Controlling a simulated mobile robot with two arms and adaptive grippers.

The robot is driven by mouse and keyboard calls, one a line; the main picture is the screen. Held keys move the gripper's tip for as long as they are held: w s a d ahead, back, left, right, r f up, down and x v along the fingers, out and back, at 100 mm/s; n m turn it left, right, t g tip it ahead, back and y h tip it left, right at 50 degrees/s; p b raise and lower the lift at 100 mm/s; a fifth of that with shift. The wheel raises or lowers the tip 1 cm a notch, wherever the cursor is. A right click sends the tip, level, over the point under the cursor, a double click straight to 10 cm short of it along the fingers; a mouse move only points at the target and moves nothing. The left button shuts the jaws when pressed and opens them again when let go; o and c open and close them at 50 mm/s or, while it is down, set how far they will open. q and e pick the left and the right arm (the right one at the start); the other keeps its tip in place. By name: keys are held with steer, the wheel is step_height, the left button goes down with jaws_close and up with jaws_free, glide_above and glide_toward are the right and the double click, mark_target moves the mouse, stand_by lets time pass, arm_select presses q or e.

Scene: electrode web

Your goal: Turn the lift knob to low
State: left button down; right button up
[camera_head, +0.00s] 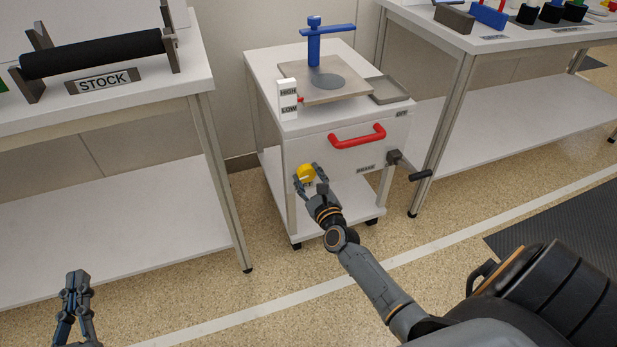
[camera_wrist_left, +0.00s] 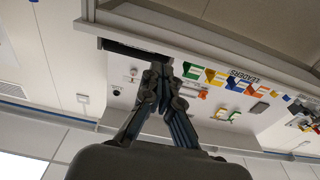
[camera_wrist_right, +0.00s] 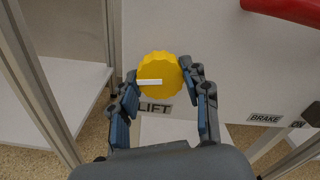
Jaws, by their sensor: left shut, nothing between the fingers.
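The yellow lift knob (camera_head: 306,173) is on the lower left of the cart's front face, above the LIFT label (camera_wrist_right: 155,108). In the right wrist view the knob (camera_wrist_right: 160,68) has a white pointer mark running from its middle to its left edge. My right gripper (camera_head: 306,178) has one finger on each side of the knob, closed against its rim. A white HIGH/LOW scale (camera_head: 288,97) stands on the cart; its red marker (camera_head: 300,100) sits between the words, nearer LOW. My left gripper (camera_head: 77,280) is shut and empty at the lower left, away from the cart.
The cart (camera_head: 330,128) has a red handle (camera_head: 357,136), a black crank (camera_head: 410,168) by the BRAKE label, and a blue post (camera_head: 314,45) on its plate. The STOCK table (camera_head: 130,100) stands at left, another table (camera_head: 480,40) at right. Open floor lies in front.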

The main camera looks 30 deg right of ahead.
steer(key=c, duration=0.4)
steer(key=shift+o, duration=0.2)
